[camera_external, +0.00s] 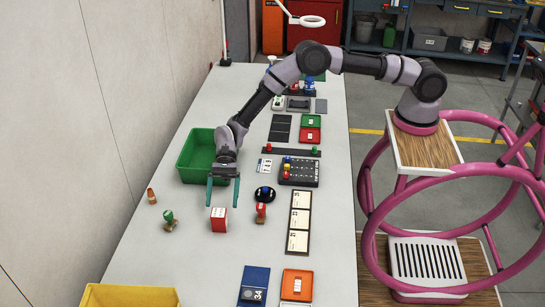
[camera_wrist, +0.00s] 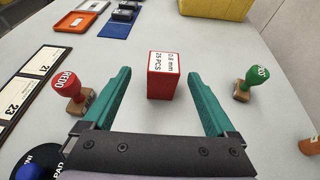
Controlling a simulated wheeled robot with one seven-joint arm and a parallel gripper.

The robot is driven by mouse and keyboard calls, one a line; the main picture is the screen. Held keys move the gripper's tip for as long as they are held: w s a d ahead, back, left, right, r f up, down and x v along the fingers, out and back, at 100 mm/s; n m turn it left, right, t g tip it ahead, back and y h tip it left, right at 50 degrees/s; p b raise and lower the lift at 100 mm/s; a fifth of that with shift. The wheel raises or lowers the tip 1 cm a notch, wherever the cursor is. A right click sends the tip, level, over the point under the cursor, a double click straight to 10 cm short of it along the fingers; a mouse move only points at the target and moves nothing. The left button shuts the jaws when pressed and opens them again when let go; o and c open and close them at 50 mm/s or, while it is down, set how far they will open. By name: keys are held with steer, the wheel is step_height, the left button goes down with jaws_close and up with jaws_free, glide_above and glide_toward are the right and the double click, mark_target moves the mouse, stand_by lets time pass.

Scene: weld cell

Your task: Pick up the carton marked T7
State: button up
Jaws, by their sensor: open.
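A small red carton (camera_external: 218,224) with a white label stands on the white table in front of my gripper (camera_external: 223,205). It also shows in the wrist view (camera_wrist: 161,84), where its label reads 0.8 mm and 25 PCS. I cannot see a T7 mark on it. My gripper (camera_wrist: 158,73) is open and empty, its two green fingers spread. The carton lies centred between and just beyond the fingertips in the wrist view, seemingly untouched.
A red-topped stamp marked REDO (camera_wrist: 71,88) stands left of the carton and a green-topped stamp (camera_wrist: 252,82) right of it. A round ink pad (camera_external: 265,196) lies nearby. A green bin (camera_external: 190,178) is behind. A yellow bin (camera_external: 130,295) stands at the near edge.

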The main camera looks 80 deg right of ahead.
mark_target(218, 212)
steer(key=x, duration=0.5)
steer(key=shift+w+a, duration=0.2)
steer(key=shift+a, duration=0.05)
jaws_close()
